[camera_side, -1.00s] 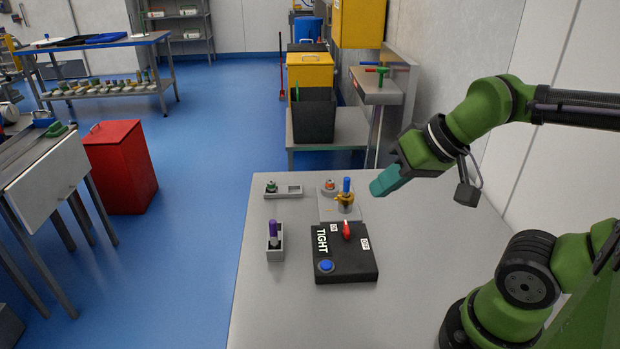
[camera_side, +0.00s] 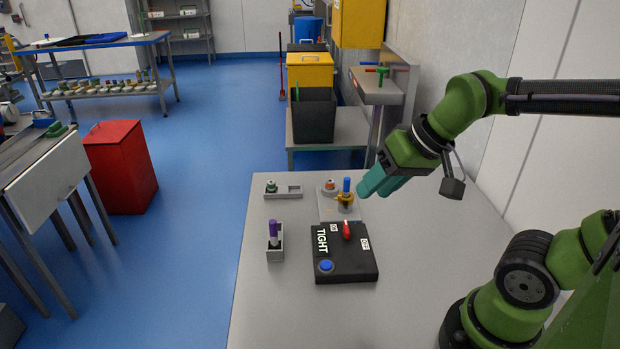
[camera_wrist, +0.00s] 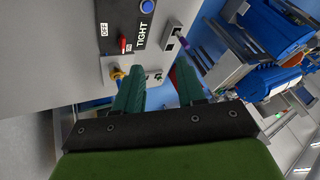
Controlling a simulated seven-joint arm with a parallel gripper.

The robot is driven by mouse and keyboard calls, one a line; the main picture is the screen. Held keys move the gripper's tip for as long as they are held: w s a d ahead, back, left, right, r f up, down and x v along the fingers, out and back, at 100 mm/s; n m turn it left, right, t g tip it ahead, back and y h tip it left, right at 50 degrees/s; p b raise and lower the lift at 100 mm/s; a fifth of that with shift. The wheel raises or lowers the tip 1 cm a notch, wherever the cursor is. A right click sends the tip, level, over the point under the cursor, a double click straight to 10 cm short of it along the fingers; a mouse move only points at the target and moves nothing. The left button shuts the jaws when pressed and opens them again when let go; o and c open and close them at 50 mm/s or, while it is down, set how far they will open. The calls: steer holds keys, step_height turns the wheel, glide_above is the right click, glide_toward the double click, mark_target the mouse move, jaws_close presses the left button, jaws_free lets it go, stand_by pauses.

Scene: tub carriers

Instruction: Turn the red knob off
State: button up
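The red knob (camera_side: 347,230) stands on top of a black box (camera_side: 345,268) marked TIGHT. A small ON label lies just left of the knob, and an OFF label (camera_side: 365,243) lies to its right. In the wrist view the knob (camera_wrist: 123,44) shows near the ON label, with the OFF label (camera_wrist: 104,30) further left. My gripper (camera_side: 373,192) is in the air above and beyond the box, to the right of the knob, touching nothing. Its teal fingers are apart and empty in the wrist view (camera_wrist: 158,70).
The box has a blue button (camera_side: 326,266). Behind it a plate carries a yellow fitting with a blue-topped post (camera_side: 346,190). A holder with a purple-topped piece (camera_side: 273,236) stands left. A grey tray (camera_side: 290,191) lies at the back.

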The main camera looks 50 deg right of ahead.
steer(key=o, duration=0.6)
steer(key=w+d+n+g, duration=0.1)
steer(key=w, duration=0.1)
steer(key=w+d+f+n+g, duration=0.1)
steer(key=w, duration=0.1)
steer(key=w+d+f+n+g, duration=0.1)
steer(key=w+n, duration=0.1)
steer(key=shift+w+d+h, duration=0.25)
steer(key=shift+d+h, duration=0.1)
steer(key=shift+h, duration=0.05)
steer(key=n+g, duration=0.3)
steer(key=n, duration=0.4)
glide_above(347, 226)
steer(key=f, duration=0.1)
steer(key=n, duration=0.2)
steer(key=shift+h, duration=0.4)
step_height(347, 226, down, 16)
steer(key=shift+f, duration=0.2)
steer(key=c, duration=1)
